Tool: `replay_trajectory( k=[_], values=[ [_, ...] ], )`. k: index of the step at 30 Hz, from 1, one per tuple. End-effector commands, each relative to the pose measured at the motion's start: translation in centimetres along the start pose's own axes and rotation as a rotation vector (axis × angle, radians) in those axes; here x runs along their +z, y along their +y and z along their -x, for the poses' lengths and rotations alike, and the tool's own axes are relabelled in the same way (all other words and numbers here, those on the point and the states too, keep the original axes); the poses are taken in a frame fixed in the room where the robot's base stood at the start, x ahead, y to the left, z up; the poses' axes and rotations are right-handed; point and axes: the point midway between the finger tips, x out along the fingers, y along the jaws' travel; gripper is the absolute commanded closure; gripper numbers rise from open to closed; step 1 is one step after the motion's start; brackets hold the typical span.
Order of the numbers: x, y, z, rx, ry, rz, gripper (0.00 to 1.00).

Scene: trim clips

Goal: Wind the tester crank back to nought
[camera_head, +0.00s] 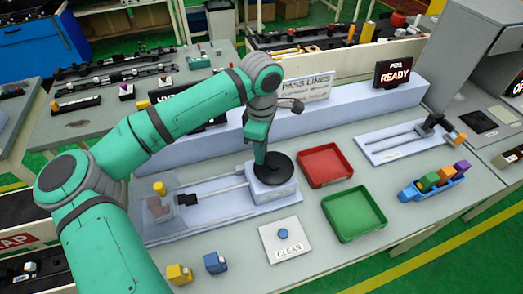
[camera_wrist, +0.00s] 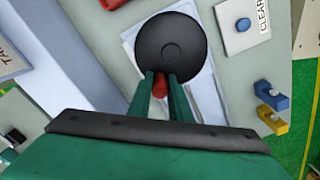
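The tester (camera_head: 215,200) is a pale bench unit with a long rail and a block at its right end. The crank (camera_head: 281,167) is a round black disc on top of that block. In the wrist view the crank disc (camera_wrist: 170,45) shows from above, with a short red handle (camera_wrist: 160,86) at its near edge. My gripper (camera_head: 260,158) is at the disc's left edge. In the wrist view my gripper's fingers (camera_wrist: 161,88) flank the red handle with no clear gap, shut on it. The head view hides the handle behind my gripper. No scale reading is legible.
A red tray (camera_head: 325,183) and green tray (camera_head: 385,214) stand right of the tester. A CLEAR button (camera_head: 283,234), a yellow block (camera_head: 179,274) and a blue block (camera_head: 215,263) are in front. A READY display (camera_head: 394,72) stands behind. A blue rack (camera_head: 410,193) holds coloured clips.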

Motion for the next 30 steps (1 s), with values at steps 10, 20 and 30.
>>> replay_trajectory(
  k=[10,20,30],
  values=[
    [0.1,0.0,0.0,0.000,0.000,0.003,1.00],
    [0.0,-0.4,0.0,-0.002,0.002,0.074,1.00],
    [-0.1,-1.5,0.1,0.000,0.002,0.343,1.00]
  ],
)
